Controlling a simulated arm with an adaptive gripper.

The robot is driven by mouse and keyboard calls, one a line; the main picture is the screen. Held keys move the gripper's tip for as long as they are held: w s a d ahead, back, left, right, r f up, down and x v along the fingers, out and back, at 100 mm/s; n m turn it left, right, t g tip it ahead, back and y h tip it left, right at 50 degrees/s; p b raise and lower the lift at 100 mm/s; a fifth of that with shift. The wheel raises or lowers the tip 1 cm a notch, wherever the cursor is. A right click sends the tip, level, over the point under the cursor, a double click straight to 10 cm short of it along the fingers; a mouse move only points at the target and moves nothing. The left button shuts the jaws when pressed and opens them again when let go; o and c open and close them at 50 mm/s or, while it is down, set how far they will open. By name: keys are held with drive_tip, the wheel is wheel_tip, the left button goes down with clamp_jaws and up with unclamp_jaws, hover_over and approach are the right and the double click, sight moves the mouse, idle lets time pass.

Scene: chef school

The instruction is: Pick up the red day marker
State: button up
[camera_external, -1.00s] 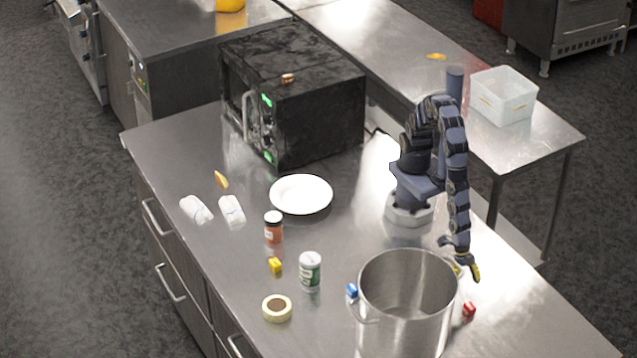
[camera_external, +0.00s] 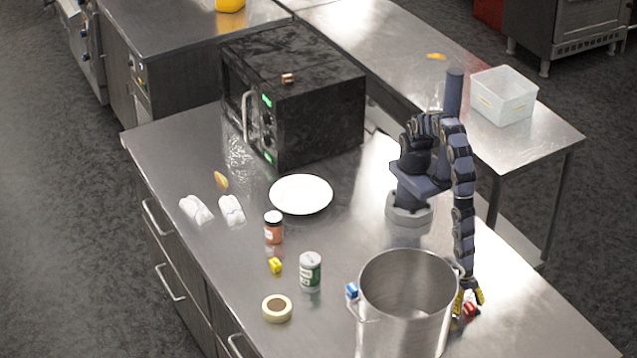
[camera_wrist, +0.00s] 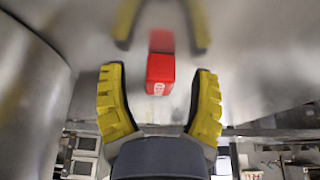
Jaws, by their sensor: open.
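The red day marker (camera_external: 470,308) is a small red block on the steel counter, just right of the big pot. My gripper (camera_external: 469,297) is pointed down at it, with yellow-padded fingers around it in the external view. In the wrist view the red marker (camera_wrist: 160,74) shows white lettering on one face and lies between the tips of my open gripper (camera_wrist: 160,85). A gap shows on both sides, so the fingers do not appear to touch it.
The tall steel pot (camera_external: 405,300) stands close on the left of my gripper; its wall also fills the left of the wrist view (camera_wrist: 30,90). A blue block (camera_external: 351,291) sits left of the pot, a yellow block (camera_external: 275,265) farther left. The counter to the right is clear.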

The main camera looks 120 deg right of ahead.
clamp_jaws()
